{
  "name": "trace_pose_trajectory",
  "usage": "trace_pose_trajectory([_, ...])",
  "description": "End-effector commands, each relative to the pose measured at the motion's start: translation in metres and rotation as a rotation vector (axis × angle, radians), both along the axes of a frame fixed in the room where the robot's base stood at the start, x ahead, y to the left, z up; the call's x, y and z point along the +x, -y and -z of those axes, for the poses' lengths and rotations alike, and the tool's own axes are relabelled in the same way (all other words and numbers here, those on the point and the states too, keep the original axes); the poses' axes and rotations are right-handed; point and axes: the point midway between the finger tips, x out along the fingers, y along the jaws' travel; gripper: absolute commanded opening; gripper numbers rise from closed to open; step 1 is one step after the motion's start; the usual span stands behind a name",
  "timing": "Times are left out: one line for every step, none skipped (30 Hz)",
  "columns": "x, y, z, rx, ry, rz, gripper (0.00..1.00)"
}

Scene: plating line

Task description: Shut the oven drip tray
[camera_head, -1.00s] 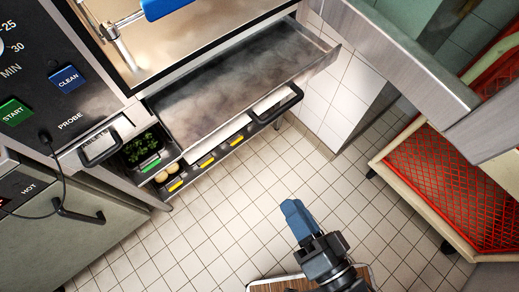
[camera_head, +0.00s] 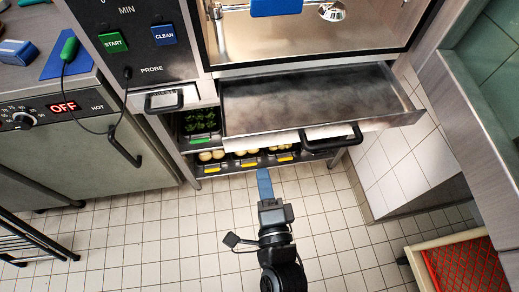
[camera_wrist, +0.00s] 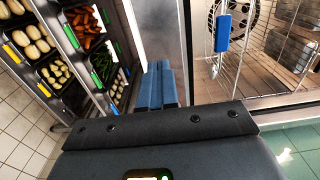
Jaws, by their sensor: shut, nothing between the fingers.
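The oven drip tray (camera_head: 280,98) is a shallow metal drawer pulled out below the oven chamber. Its inside looks grey and stained. Its front is pale with a black bar handle (camera_head: 332,140) towards the right. My gripper (camera_head: 264,177) has blue fingers, which are shut and empty. In the head view it lies just below the tray front, left of the handle, pointing at the unit. I cannot tell whether it touches anything. The blue fingers also show in the wrist view (camera_wrist: 157,85), with a bare metal surface beyond them that looks like the tray (camera_wrist: 160,35).
The oven (camera_head: 300,35) stands above the tray. Food pans with yellow clips (camera_head: 246,162) sit on a shelf below. A red-lined crate (camera_head: 465,270) stands at lower right. Tiled floor in front is free.

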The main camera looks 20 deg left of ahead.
Motion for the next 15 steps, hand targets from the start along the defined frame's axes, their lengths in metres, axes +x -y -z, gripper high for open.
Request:
trace_pose_trajectory([0.01,-0.006,-0.004,0.0,0.002,0.001,0.0])
trace_pose_trajectory([0.014,-0.009,-0.003,0.0,0.001,0.001,0.0])
trace_pose_trajectory([0.02,-0.013,-0.003,-0.001,0.003,0.0,0.0])
trace_pose_trajectory([0.025,-0.016,-0.003,-0.002,0.003,0.0,0.0])
trace_pose_trajectory([0.029,-0.019,-0.003,-0.002,0.003,0.0,0.0])
trace_pose_trajectory([0.034,-0.022,-0.003,-0.002,0.001,0.0,0.0])
trace_pose_trajectory([0.037,-0.025,-0.003,-0.002,0.001,-0.001,0.0])
trace_pose_trajectory([0.04,-0.027,-0.003,-0.002,0.001,-0.001,0.0])
trace_pose_trajectory([0.044,-0.03,-0.003,-0.002,0.001,0.0,0.0])
trace_pose_trajectory([0.047,-0.032,-0.002,-0.002,0.001,-0.001,0.0])
trace_pose_trajectory([0.049,-0.033,-0.002,-0.001,0.002,-0.001,0.0])
trace_pose_trajectory([0.052,-0.035,-0.001,-0.002,0.001,-0.001,0.0])
trace_pose_trajectory([0.053,-0.036,-0.001,-0.002,0.001,-0.001,0.0])
trace_pose_trajectory([0.055,-0.037,-0.001,-0.002,0.001,-0.001,0.0])
trace_pose_trajectory([0.056,-0.038,-0.001,-0.001,0.001,0.0,0.0])
